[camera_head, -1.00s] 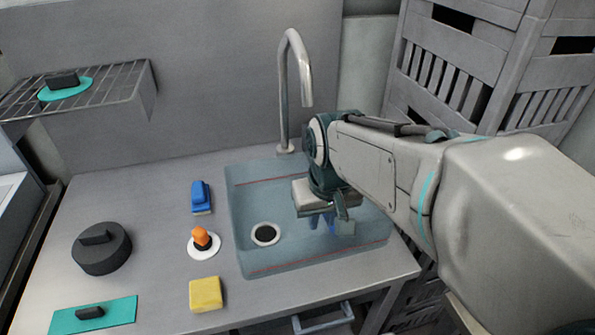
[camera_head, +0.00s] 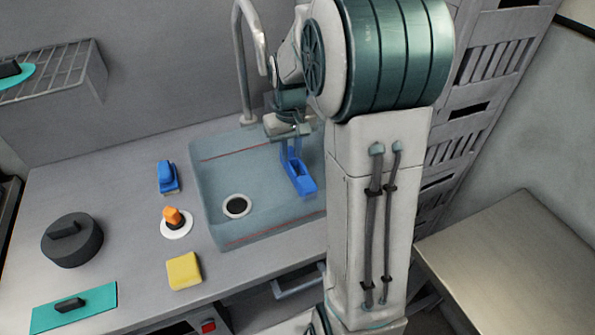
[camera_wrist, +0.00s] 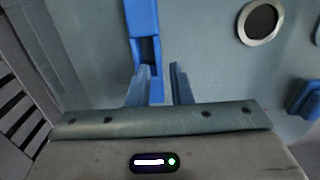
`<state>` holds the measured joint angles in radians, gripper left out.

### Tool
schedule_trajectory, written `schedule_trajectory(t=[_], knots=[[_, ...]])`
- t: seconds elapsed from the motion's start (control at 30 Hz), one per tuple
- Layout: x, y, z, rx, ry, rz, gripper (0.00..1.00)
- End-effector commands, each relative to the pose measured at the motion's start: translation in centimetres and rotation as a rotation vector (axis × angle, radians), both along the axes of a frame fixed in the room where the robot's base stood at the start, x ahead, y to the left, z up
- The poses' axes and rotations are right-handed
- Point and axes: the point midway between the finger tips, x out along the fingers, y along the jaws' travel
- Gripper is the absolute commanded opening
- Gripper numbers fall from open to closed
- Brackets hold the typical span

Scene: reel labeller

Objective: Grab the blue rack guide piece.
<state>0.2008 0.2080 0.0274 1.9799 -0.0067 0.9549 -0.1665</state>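The blue rack guide piece (camera_head: 302,181), long and bright blue with a recess, is in the right part of the sink basin. It also shows in the wrist view (camera_wrist: 143,22), running down from the top edge to the fingers. My gripper (camera_head: 289,156) is over the basin, close to the piece's far end. In the wrist view my gripper (camera_wrist: 160,72) has its two fingers apart. The left finger overlaps the piece's near end, and the gap between the fingers lies partly to the right of it. I cannot tell whether they touch.
The sink (camera_head: 215,195) has a faucet (camera_head: 243,60) behind it and a dark drain (camera_head: 237,206). On the counter left of it are a smaller blue item (camera_head: 168,177), an orange-topped item (camera_head: 173,217), a yellow block (camera_head: 184,271) and a black round weight (camera_head: 72,240).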

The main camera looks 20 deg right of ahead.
Motion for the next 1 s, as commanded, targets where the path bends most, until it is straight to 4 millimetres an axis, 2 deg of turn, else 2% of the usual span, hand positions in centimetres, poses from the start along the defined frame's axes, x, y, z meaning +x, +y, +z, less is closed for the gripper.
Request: schedule_trajectory(t=[0.1,0.37,0.6,0.7,0.93,1.0], knots=[[0.0,0.0,-1.7,0.000,0.003,0.000,0.19],[0.2,-0.1,-3.6,0.000,0.003,-0.001,0.19],[0.5,-0.3,-6.9,0.000,0.002,0.000,0.19],[0.5,-0.3,-7.6,0.000,0.001,0.000,0.19],[0.5,-0.3,-7.7,0.000,-0.001,0.000,0.19],[0.5,-0.3,-7.6,0.000,-0.001,0.000,0.00]])
